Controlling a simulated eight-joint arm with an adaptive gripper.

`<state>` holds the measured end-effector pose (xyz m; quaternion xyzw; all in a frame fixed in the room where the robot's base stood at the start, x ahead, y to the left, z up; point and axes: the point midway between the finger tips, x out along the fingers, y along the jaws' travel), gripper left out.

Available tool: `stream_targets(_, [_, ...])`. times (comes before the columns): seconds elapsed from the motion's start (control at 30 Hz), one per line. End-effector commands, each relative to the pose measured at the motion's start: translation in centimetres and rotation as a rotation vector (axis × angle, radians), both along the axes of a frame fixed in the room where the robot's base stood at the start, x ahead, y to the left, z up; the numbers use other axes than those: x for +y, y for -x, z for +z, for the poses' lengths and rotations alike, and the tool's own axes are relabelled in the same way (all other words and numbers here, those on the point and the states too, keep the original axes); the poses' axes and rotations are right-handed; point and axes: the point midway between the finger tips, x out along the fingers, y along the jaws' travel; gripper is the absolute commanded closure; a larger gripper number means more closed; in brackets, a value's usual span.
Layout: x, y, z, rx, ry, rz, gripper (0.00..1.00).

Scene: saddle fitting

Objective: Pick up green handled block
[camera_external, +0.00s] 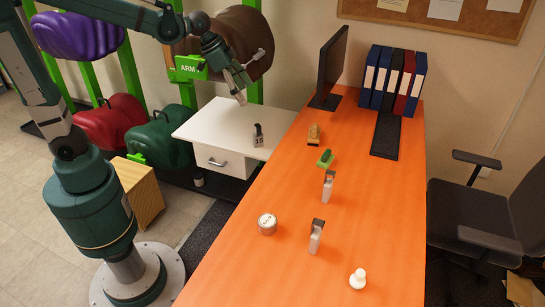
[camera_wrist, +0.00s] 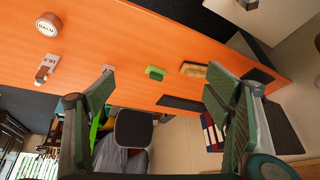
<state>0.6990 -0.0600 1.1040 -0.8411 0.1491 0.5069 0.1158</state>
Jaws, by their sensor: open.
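The green handled block (camera_external: 325,159) lies on the orange desk, near its left edge and in front of a tan block (camera_external: 313,134). In the wrist view the green block (camera_wrist: 155,73) shows between my fingers but well beyond them, with the tan block (camera_wrist: 193,69) to its right. My gripper (camera_external: 241,97) hangs in the air above the white side cabinet, up and left of the green block and apart from it. In the wrist view my gripper (camera_wrist: 160,82) has its two fingers spread wide, with nothing held between them.
A monitor (camera_external: 331,65) and binders (camera_external: 391,80) stand at the back.

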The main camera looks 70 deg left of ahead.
Motion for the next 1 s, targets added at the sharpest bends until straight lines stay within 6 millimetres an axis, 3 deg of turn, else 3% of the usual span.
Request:
stream_targets(0.47, [-2.4,-9.0,-2.8,0.031,-0.011,-0.123,0.22])
stream_targets(1.0, [-5.4,-18.2,-8.4,0.061,-0.018,-0.269,0.22])
